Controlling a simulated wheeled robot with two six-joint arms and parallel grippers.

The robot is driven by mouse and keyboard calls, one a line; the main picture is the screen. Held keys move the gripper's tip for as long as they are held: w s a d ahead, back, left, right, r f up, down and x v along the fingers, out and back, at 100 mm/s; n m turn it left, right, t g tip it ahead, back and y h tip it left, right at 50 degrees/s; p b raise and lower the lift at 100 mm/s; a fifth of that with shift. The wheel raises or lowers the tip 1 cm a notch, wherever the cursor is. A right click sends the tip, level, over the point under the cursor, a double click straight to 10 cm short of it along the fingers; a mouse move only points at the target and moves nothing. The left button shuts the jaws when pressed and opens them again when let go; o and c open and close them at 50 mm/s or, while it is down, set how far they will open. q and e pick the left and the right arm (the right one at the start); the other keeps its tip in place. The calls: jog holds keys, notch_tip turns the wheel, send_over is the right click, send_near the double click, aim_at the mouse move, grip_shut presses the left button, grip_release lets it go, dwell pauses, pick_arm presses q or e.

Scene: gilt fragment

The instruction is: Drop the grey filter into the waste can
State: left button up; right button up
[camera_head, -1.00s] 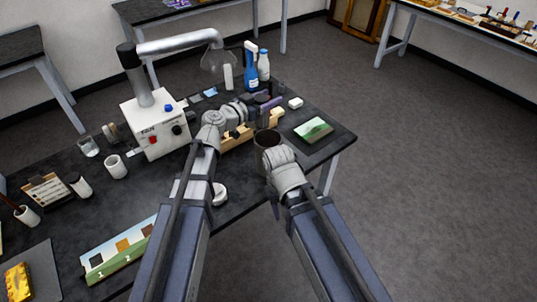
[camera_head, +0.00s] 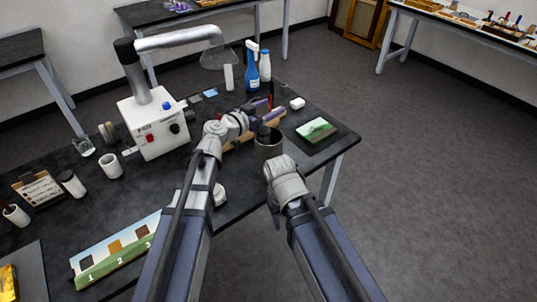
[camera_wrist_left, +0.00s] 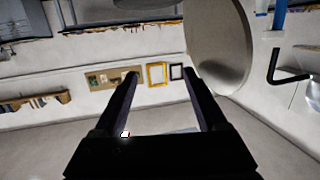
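The waste can (camera_head: 268,150), a dark grey-brown open cylinder, stands near the table's front edge. My left gripper (camera_head: 265,113) reaches to just behind the can's mouth. In the left wrist view its fingers (camera_wrist_left: 163,95) are well apart with nothing visible between them. A small dark shape (camera_head: 264,132) shows at the can's mouth; I cannot tell whether it is the grey filter or a fingertip. A large grey round surface (camera_wrist_left: 225,45) beside the fingers cannot be identified.
A white box machine (camera_head: 155,127) with an extractor arm stands behind my left arm. A green picture card (camera_head: 316,129) on a dark mat is right of the can.

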pick_arm(q)
jog(key=shift+o, duration=1.3)
jog(key=p+v, duration=0.1)
jog(key=v, duration=0.6)
jog(key=shift+s+a, duration=0.25)
jog(key=shift+s, duration=0.05)
